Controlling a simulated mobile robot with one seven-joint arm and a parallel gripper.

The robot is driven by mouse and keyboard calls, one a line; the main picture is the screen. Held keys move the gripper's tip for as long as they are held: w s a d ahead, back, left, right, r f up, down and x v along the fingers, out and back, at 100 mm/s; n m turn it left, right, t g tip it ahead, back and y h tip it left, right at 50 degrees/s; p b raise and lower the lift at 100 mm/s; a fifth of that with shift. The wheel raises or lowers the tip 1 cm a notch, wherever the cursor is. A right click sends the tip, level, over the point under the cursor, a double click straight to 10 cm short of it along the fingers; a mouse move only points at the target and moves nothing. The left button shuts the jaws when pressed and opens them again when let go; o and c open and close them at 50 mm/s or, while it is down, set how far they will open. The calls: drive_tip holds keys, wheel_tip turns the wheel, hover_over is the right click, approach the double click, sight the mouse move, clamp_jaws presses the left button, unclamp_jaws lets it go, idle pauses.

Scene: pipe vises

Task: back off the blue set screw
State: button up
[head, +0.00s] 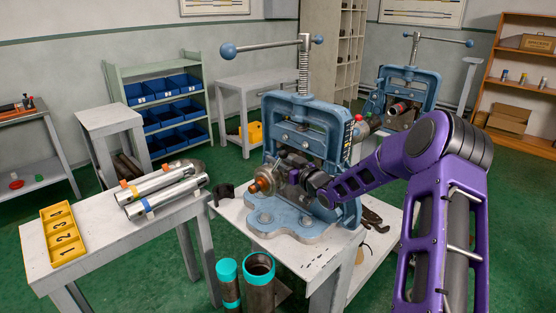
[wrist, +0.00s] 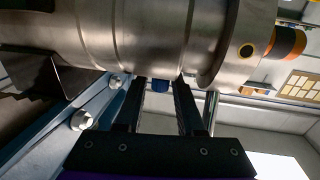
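The blue set screw (wrist: 160,86) shows in the wrist view as a small blue stub under a grey metal pipe or fitting (wrist: 150,35). My gripper (wrist: 160,90) points up at it, with one dark finger on each side. Gaps show between the screw and both fingers, so the gripper looks open around it without gripping. In the head view my gripper (head: 312,180) reaches into the blue pipe vise (head: 308,128), beside the fitting (head: 263,183) with its orange part. The blue screw cannot be made out there.
An orange part with a black band (wrist: 285,42) sits right of the fitting. The vise frame (wrist: 95,112) is close on the left. A second vise (head: 410,85) stands behind. A yellow numbered tray (head: 49,213) and metal cylinders (head: 165,198) lie on the left table (head: 110,240).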

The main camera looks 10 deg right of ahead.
clamp_jaws()
drive_tip(key=shift+w+r+y, duration=0.1)
drive_tip(key=shift+y, duration=0.2)
drive_tip(key=shift+r+n+g+y+p, duration=0.1)
drive_tip(key=shift+n+g+y+p, duration=0.4)
drive_tip(key=shift+n+y, duration=0.2)
drive_tip(key=shift+n+g+y+p, duration=0.4)
drive_tip(key=shift+n+g+y, duration=0.3)
drive_tip(key=shift+y, duration=0.4)
